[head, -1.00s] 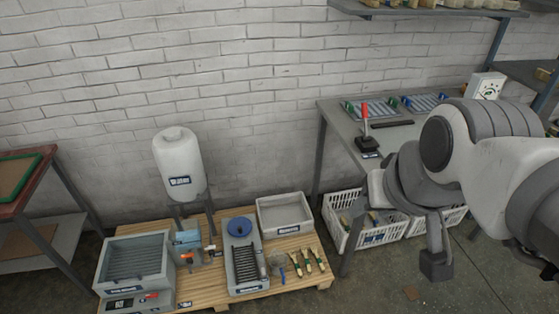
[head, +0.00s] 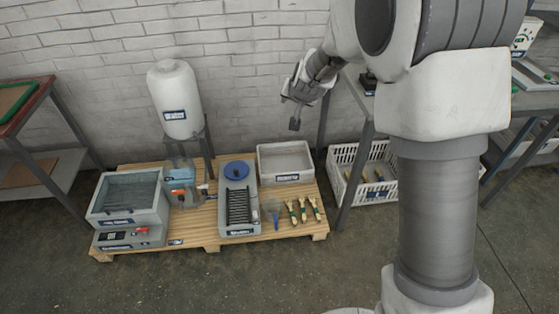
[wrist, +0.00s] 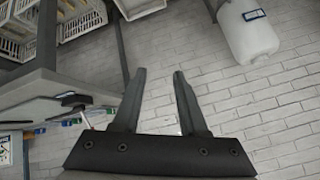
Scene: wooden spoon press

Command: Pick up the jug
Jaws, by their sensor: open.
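A translucent bluish jug (head: 181,182) stands on the wooden pallet, below a white tank (head: 175,100) on a metal stand. I take this for the jug; its outline is partly blurred against the stand legs. My gripper (head: 295,124) hangs in the air near the wall, to the right of the jug and higher in the picture. In the wrist view my gripper (wrist: 159,75) is open, with nothing between its fingers. The white tank (wrist: 248,30) shows at the upper right there; I cannot make out the jug in that view.
Floor in front is clear.

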